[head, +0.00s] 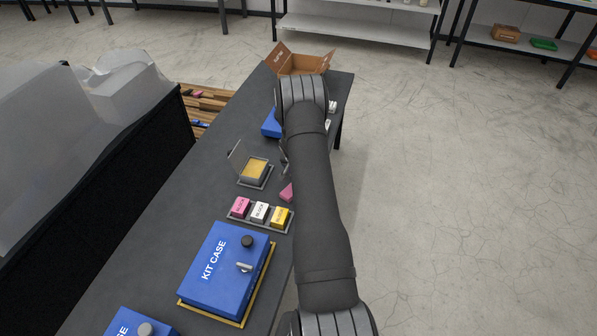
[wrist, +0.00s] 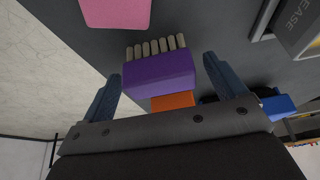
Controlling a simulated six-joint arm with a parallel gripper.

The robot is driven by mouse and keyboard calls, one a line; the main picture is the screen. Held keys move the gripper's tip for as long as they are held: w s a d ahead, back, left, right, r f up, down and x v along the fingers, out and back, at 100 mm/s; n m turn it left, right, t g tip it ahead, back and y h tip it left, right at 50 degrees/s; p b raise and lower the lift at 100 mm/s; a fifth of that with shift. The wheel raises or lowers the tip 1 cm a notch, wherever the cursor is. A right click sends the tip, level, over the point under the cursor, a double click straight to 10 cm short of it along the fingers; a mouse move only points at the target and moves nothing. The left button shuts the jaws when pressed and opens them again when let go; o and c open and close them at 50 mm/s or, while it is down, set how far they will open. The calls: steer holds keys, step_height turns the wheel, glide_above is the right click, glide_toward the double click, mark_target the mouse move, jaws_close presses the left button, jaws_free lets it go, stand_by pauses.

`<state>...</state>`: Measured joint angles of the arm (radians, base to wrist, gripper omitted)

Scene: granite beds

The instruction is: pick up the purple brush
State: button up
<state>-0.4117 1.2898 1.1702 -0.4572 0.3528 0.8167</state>
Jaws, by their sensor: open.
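The purple brush (wrist: 160,74) shows in the wrist view, with a row of pale bristles along its far side and an orange part (wrist: 172,102) on its near side. It lies between the two fingers of my gripper (wrist: 165,80). The fingers are open, with a gap visible on each side of the brush. The near end of the orange part is hidden behind my gripper's body. In the head view my arm hides the brush and the gripper's fingertips.
A pink block (wrist: 115,12) lies just beyond the bristles. The head view shows a tray of labelled blocks (head: 260,223), a blue kit case (head: 225,268), an open-lidded box (head: 254,170) and a cardboard box (head: 300,62) on the dark table (head: 150,215).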

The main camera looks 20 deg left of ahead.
steer(key=c, duration=1.1)
steer(key=shift+r, duration=0.1)
steer(key=shift+r, duration=0.55)
steer(key=r, duration=0.1)
steer(key=d+r, duration=0.1)
steer(key=r, duration=0.1)
steer(key=shift+d+r, duration=0.15)
steer(key=shift+r, duration=0.15)
steer(key=d+r, duration=0.2)
steer(key=d, duration=0.1)
steer(key=s+d+r, duration=0.1)
steer(key=d+r, duration=0.1)
steer(key=d, duration=0.1)
steer(key=s+d+r, duration=0.1)
steer(key=d+r, duration=0.1)
steer(key=d, duration=0.2)
steer(key=shift+d+r, duration=0.1)
